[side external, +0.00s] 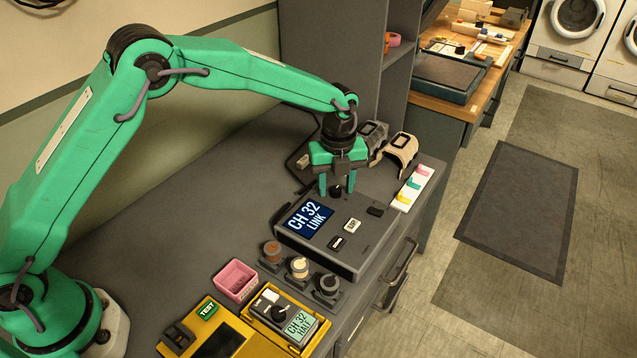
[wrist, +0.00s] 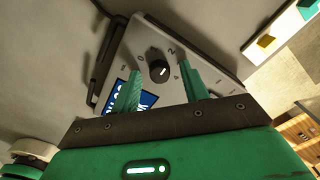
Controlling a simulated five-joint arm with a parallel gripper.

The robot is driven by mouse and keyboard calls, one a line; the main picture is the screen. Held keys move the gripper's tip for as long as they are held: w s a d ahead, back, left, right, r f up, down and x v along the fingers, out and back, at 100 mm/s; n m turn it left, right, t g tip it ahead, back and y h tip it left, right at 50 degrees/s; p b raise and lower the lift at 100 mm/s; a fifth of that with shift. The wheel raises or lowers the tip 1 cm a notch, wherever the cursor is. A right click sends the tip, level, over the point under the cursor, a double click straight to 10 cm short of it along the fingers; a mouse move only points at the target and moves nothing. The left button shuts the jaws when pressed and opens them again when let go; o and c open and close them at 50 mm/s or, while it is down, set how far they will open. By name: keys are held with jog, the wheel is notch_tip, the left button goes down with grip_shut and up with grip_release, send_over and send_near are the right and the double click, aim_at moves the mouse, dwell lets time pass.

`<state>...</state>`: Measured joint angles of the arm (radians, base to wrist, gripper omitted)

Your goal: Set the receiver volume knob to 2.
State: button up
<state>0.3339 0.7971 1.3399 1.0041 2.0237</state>
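The receiver (side external: 345,235) is a grey box with a blue screen (side external: 311,217) reading "CH 32 LINK". Its black round volume knob (wrist: 159,71) shows in the wrist view, with "0" to its upper left, "2" to its upper right and another mark at its lower right, partly by a finger. A small pale mark is on the knob; its exact direction is hard to read. My gripper (wrist: 160,78) is open, with one green finger on each side of the knob and gaps showing. In the side view my gripper (side external: 336,186) points down over the knob (side external: 336,191).
A white strip with coloured pieces (side external: 413,187) and a beige curved part (side external: 398,152) lie beyond the receiver.

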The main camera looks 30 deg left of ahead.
aim_at(336, 189)
jog(key=shift+r, duration=3.9)
